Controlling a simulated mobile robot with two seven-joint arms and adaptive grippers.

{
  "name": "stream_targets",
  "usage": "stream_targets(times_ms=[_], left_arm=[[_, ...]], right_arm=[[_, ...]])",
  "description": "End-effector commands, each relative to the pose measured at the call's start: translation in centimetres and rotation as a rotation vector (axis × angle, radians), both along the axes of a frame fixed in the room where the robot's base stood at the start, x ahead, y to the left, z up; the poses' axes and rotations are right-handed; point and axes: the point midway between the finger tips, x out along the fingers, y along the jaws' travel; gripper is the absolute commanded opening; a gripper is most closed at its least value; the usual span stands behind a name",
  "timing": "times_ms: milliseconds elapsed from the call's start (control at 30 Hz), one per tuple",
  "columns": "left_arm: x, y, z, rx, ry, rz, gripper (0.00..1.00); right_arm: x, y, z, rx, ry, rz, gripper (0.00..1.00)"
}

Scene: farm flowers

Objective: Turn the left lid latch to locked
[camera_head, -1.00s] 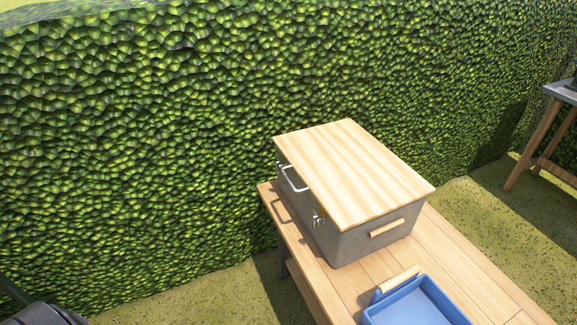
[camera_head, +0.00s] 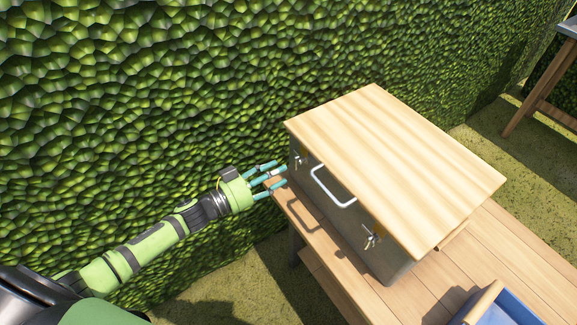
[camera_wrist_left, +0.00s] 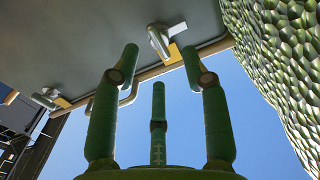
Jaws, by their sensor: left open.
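A grey box (camera_head: 345,216) with a pale wooden lid (camera_head: 395,165) stands on a wooden table. The left lid latch (camera_head: 298,161) is a small metal piece at the far left of the box front; it also shows in the left wrist view (camera_wrist_left: 159,42), by a small yellowish plate. A second latch (camera_head: 371,238) sits further right on the same face. My left gripper (camera_head: 282,178) is open and empty, its green fingers pointing at the left latch. In the left wrist view the fingertips (camera_wrist_left: 160,66) are just short of that latch, apart from it as far as I can tell. My right gripper is out of view.
A metal handle (camera_head: 332,190) sticks out of the box front between the latches. A blue tray (camera_head: 507,309) stands on the table (camera_head: 460,250) at the lower right. A tall green hedge (camera_head: 150,100) rises close behind my left arm.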

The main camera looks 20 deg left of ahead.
Motion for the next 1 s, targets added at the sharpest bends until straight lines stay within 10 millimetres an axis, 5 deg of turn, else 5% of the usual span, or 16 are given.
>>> stream_targets(times_ms=[300, 633, 733, 767, 1000], left_arm=[[3.3, -2.4, 0.0, 0.001, -0.001, 0.004, 0.46], [3.6, -2.7, -0.1, 0.002, 0.001, 0.004, 0.46], [3.6, -2.7, -0.1, 0.002, 0.001, 0.004, 0.06], [3.6, -2.7, -0.1, 0.002, 0.001, 0.004, 0.00], [3.6, -2.6, -0.1, 0.005, -0.002, 0.006, 0.00]], right_arm=[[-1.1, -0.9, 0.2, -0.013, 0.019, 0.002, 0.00], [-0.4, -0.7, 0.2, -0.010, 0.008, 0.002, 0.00], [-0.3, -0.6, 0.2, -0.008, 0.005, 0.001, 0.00], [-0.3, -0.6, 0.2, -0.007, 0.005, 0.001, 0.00], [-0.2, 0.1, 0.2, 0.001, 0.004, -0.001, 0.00]])
